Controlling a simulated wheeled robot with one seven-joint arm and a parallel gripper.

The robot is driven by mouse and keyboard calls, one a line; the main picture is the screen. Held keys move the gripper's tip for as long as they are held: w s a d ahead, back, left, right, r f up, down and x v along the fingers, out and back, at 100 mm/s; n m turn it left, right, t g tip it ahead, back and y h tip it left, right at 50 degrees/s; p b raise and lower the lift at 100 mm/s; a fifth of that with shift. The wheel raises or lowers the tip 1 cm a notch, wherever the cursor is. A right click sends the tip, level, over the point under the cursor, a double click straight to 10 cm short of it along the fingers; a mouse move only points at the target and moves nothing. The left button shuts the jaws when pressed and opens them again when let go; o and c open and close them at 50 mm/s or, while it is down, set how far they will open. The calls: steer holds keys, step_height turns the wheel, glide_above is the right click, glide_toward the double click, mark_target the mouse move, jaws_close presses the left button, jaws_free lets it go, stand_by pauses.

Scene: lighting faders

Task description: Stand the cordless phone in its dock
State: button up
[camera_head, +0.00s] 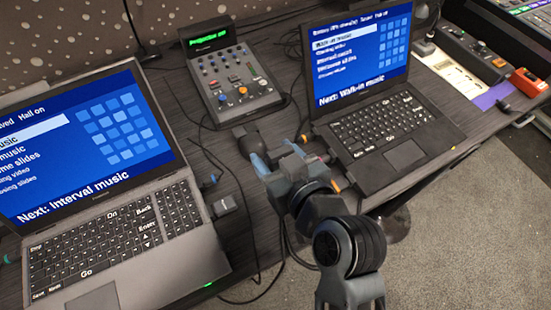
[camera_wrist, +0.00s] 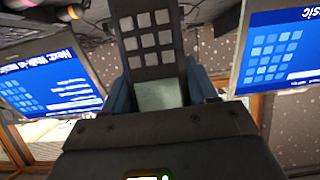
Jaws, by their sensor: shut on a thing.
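The cordless phone (camera_wrist: 152,38) shows in the wrist view as a dark handset with pale grey keys and a greenish screen. It sits between the blue fingers of my gripper (camera_wrist: 158,92), which is shut on it. In the head view my gripper (camera_head: 268,158) is over the dark table between the two laptops. A dark shape (camera_head: 246,138) stands out beyond the fingertips, and I cannot tell whether it is the phone or its dock. I cannot make out the dock clearly in either view.
An open laptop (camera_head: 115,235) is at the left and another (camera_head: 380,125) is right of my gripper. A control box with knobs (camera_head: 235,80) stands behind. A small dark block (camera_head: 224,206) and loose cables lie near.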

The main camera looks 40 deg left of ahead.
steer(key=shift+f, duration=0.9)
steer(key=shift+f, duration=0.2)
steer(key=o, duration=1.1)
steer(key=b+v, duration=0.1)
steer(key=v, duration=1.1)
steer(key=shift+r, duration=0.2)
